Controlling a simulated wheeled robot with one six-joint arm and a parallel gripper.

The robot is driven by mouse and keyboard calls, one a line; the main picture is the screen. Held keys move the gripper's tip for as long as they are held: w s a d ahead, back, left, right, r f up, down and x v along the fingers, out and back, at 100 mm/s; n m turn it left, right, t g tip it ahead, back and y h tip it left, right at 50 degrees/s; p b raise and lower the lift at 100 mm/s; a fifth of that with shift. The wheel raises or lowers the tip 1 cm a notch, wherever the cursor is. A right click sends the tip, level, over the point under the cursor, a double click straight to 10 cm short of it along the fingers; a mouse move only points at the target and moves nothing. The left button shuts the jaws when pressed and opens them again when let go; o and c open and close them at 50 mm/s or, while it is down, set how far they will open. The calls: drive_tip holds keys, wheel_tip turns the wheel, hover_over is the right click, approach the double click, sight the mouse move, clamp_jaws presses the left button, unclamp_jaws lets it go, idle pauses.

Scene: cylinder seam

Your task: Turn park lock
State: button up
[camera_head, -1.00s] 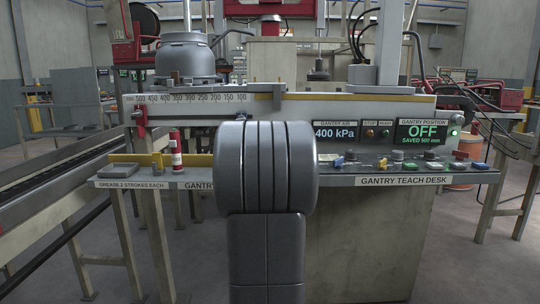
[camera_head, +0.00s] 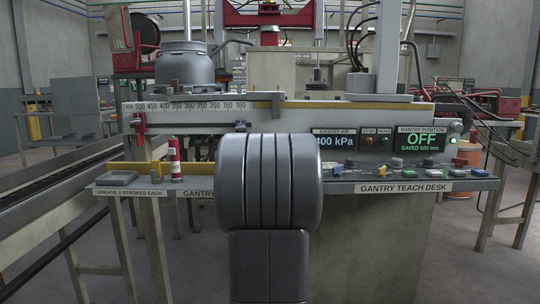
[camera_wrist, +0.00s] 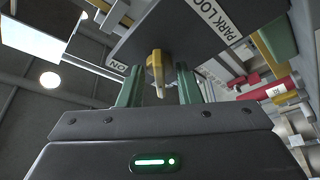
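My gripper (camera_wrist: 158,84) has two green fingers, one on each side of the knob. Dark gaps show between the knob and both fingers, so the gripper is open around it and does not clasp it. In the head view my own grey arm hides the gripper and the knob.
The gantry teach desk (camera_head: 415,188) spans the head view, with several coloured knobs on its right. A display (camera_head: 422,139) reads GANTRY POSITION OFF, SAVED 500 mm. A red grease cylinder (camera_head: 174,158) stands left of my arm. A ruler rail (camera_head: 190,106) runs behind.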

drive_tip(key=p+v, duration=0.1)
drive_tip(key=v, duration=1.3)
drive_tip(key=shift+w+a, duration=0.1)
drive_tip(key=shift+a, duration=0.05)
drive_tip(key=b+x, duration=0.1)
drive_tip(key=x, duration=1.2)
drive_tip(key=shift+w, duration=0.35)
drive_tip(key=shift+r, duration=0.15)
